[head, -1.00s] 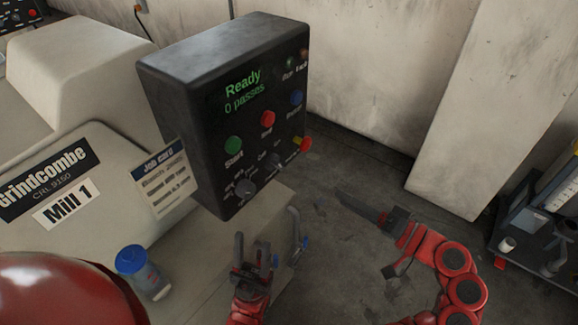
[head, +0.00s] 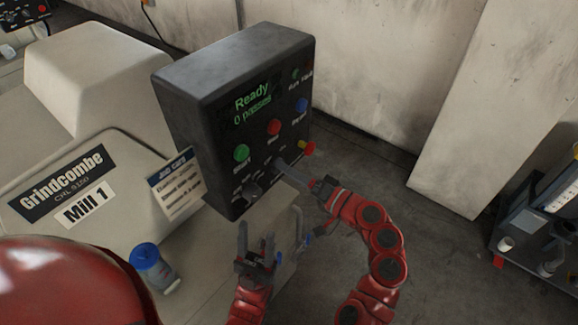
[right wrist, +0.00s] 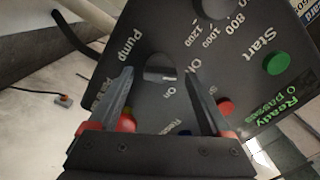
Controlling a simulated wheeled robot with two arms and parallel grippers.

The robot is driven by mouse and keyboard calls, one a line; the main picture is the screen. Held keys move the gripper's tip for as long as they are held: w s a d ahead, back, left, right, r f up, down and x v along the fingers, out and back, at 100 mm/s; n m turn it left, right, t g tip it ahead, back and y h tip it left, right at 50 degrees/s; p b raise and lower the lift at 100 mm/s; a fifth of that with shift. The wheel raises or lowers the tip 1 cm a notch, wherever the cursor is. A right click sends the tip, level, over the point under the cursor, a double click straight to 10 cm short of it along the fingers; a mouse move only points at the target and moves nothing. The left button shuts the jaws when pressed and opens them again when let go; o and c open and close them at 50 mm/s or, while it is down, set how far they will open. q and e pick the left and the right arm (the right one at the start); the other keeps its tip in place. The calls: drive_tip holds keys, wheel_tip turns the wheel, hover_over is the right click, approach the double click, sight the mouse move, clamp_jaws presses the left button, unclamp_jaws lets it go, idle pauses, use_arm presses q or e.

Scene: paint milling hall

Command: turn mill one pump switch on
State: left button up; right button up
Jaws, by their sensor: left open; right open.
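The pump switch (right wrist: 160,73) is a dark knob with "Pump", "Off" and "On" labels around it on the Mill 1 control box (head: 180,125). In the right wrist view it shows between my fingertips; whether they touch it I cannot tell. In the head view my right gripper (head: 284,170) reaches the lower face of the box from the right and largely hides the switch. My right gripper (right wrist: 163,72) is open around the knob. My left gripper (head: 257,240) is open and empty, below the box. The display reads "Ready, 0 passes".
A speed knob (head: 252,191), green Start button (head: 242,153), red button (head: 274,127), blue button (head: 302,105) and red-yellow emergency stop (head: 307,148) share the panel. A blue-capped bottle (head: 147,258) stands lower left. A cart (head: 530,225) stands far right.

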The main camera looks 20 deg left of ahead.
drive_tip(key=shift+w+a, duration=0.1)
drive_tip(key=shift+a, duration=0.3)
clamp_jaws()
idle(0.4)
drive_tip(key=shift+f+m+p, duration=0.1)
drive_tip(key=shift+m+p, duration=1.6)
drive_tip(key=shift+m, duration=4.3)
